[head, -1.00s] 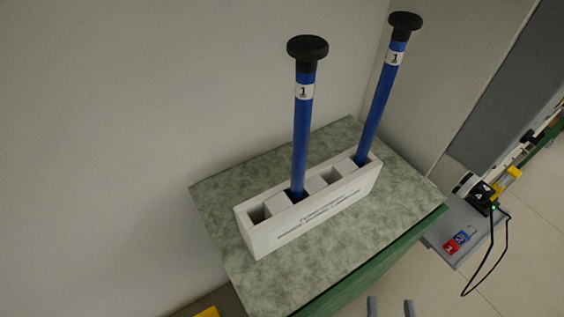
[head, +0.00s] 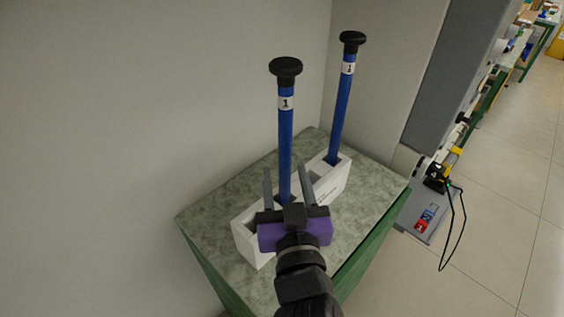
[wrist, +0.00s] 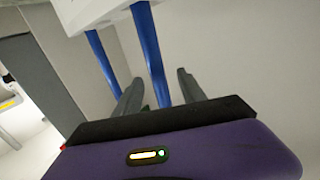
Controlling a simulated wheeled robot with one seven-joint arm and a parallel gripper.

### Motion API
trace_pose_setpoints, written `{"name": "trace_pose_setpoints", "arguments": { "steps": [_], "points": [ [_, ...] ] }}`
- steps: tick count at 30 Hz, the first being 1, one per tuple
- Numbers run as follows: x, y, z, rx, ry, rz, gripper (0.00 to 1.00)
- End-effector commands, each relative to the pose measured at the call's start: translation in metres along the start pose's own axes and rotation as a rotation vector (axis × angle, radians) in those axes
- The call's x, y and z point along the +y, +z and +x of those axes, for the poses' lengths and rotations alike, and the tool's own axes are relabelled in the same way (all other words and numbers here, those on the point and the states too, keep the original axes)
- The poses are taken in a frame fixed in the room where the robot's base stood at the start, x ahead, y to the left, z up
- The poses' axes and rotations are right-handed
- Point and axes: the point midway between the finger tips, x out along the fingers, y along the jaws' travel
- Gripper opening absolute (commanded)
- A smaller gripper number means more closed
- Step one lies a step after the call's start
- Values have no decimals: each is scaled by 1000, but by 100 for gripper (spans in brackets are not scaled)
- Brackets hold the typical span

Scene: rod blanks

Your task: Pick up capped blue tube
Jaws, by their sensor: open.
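Two blue tubes with black caps and "1" labels stand upright in a white rack (head: 245,240). The nearer tube (head: 285,135) is left of the farther tube (head: 341,110) in the head view. My gripper (head: 287,176) is open and empty, in front of the nearer tube's lower part. Its fingers lie on either side of that tube in the picture; I cannot tell whether the tube is between them in depth. In the wrist view, one tube (wrist: 150,50) shows between the fingers and the other (wrist: 98,55) to the left. The caps are hidden there.
The rack stands on a green-grey table top (head: 375,190) close to a plain wall (head: 150,100). A grey cart with small red and blue items (head: 428,215) stands on the floor to the right. Open floor (head: 500,250) lies at the right.

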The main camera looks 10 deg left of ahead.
Motion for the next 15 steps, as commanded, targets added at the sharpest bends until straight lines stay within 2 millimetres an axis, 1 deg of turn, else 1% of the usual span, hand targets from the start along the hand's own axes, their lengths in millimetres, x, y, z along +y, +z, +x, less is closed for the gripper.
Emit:
{"name": "trace_pose_setpoints", "arguments": {
  "steps": [1,5,10,12,15],
  "points": [
    [0,-2,6,1,1,0,48],
    [1,-5,18,0,1,1,48],
    [3,-13,42,0,2,0,48],
    [3,-11,51,0,1,0,48],
    [3,-9,60,-1,0,0,48]
  ]
}}
